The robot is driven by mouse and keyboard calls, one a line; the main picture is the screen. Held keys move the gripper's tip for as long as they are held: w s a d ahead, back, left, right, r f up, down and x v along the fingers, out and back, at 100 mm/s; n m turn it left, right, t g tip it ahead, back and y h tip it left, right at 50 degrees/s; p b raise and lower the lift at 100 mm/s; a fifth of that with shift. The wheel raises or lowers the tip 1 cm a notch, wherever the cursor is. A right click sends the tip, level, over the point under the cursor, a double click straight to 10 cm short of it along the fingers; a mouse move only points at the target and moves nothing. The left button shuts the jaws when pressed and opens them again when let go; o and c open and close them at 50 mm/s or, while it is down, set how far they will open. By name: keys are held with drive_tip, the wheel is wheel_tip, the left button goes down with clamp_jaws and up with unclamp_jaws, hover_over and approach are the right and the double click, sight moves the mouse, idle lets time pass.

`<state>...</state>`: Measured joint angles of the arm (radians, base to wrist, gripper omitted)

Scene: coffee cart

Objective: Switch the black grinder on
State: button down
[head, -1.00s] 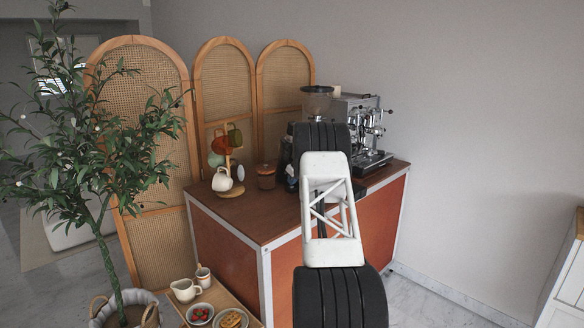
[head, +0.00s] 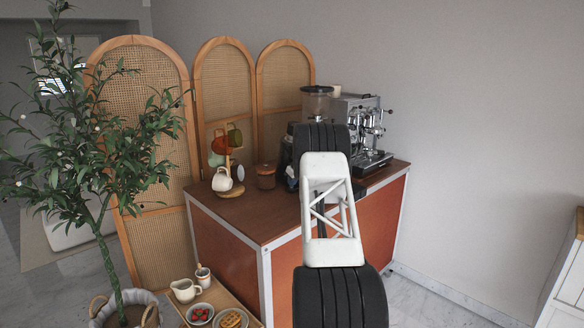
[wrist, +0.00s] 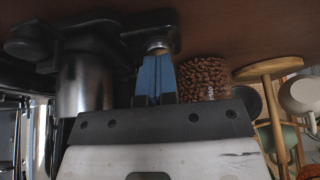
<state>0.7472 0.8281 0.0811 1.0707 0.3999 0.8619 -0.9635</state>
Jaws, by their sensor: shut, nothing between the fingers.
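The black grinder stands on the cart's counter in the head view. Its clear hopper (head: 317,91) shows above my arm, and my arm hides most of its body. In the wrist view, which is upside down, a dark machine with a metal cylinder (wrist: 86,85) is left of the fingers; I cannot tell surely that it is the grinder. My gripper (wrist: 156,62) has blue fingertips pressed together, with nothing between them. The tips point at a small round metallic part (wrist: 159,46) on or near a dark body. I cannot tell whether they touch it. The grinder's switch is not clearly visible.
A bean-filled jar (wrist: 205,78) is close right of the fingers in the wrist view. A mug tree (head: 229,165) stands on the counter's left, and an espresso machine (head: 362,125) on the right. The front of the wooden counter (head: 262,222) is clear.

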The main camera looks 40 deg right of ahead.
sight(290, 158)
drive_tip(key=shift+r, duration=1.2)
drive_tip(key=shift+r, duration=0.1)
drive_tip(key=shift+r, duration=1.4)
drive_tip(key=shift+a+r, duration=0.1)
